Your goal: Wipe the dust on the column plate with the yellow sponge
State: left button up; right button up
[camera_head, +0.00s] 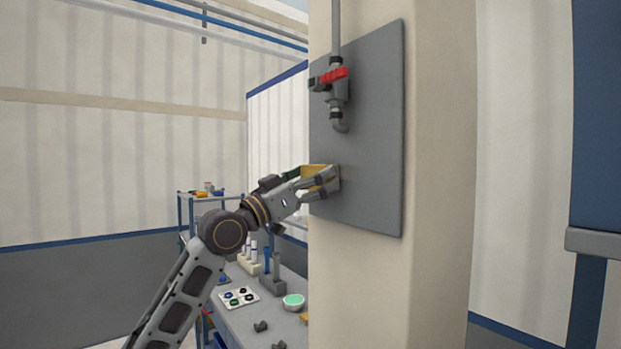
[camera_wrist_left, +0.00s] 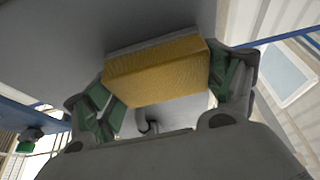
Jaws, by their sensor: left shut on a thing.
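The grey column plate (camera_head: 375,130) is mounted on the beige column. My left gripper (camera_head: 325,181) is at the lower left part of the plate, shut on the yellow sponge (camera_head: 314,170). In the left wrist view the sponge (camera_wrist_left: 156,72) sits between the two green-padded fingers of the gripper (camera_wrist_left: 163,92). Its far side faces the plate (camera_wrist_left: 60,40) and appears to be against it or very close. I cannot make out dust on the plate. My right gripper is not in view.
A pipe with a red-handled valve (camera_head: 334,76) and a downturned spout runs down the plate above my gripper. Below stands a workbench (camera_head: 255,318) with a green bowl (camera_head: 293,302) and small parts. A shelf (camera_head: 210,198) stands behind at the left.

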aim_at(373, 174)
pick_arm(q)
jog(key=shift+s+d, duration=0.85)
jog(key=shift+s, duration=0.3)
jog(key=shift+s+d+p, duration=0.1)
jog(key=shift+p, duration=0.2)
jog(key=shift+s+d+p, duration=0.3)
jog(key=shift+s+d, duration=0.5)
jog(key=shift+s, duration=0.3)
jog(key=shift+s+d, duration=0.15)
jog(key=shift+s, duration=0.05)
jog(key=shift+s+d, duration=0.1)
jog(key=shift+s, duration=0.05)
jog(key=shift+s+d, duration=0.5)
jog(key=shift+s, duration=0.2)
jog(key=shift+s+d, duration=0.5)
jog(key=shift+s, duration=0.2)
jog(key=shift+p, duration=0.3)
jog(key=shift+s+d, duration=0.55)
jog(key=shift+s, duration=0.15)
jog(key=shift+s+d, duration=0.5)
jog(key=shift+s, duration=0.2)
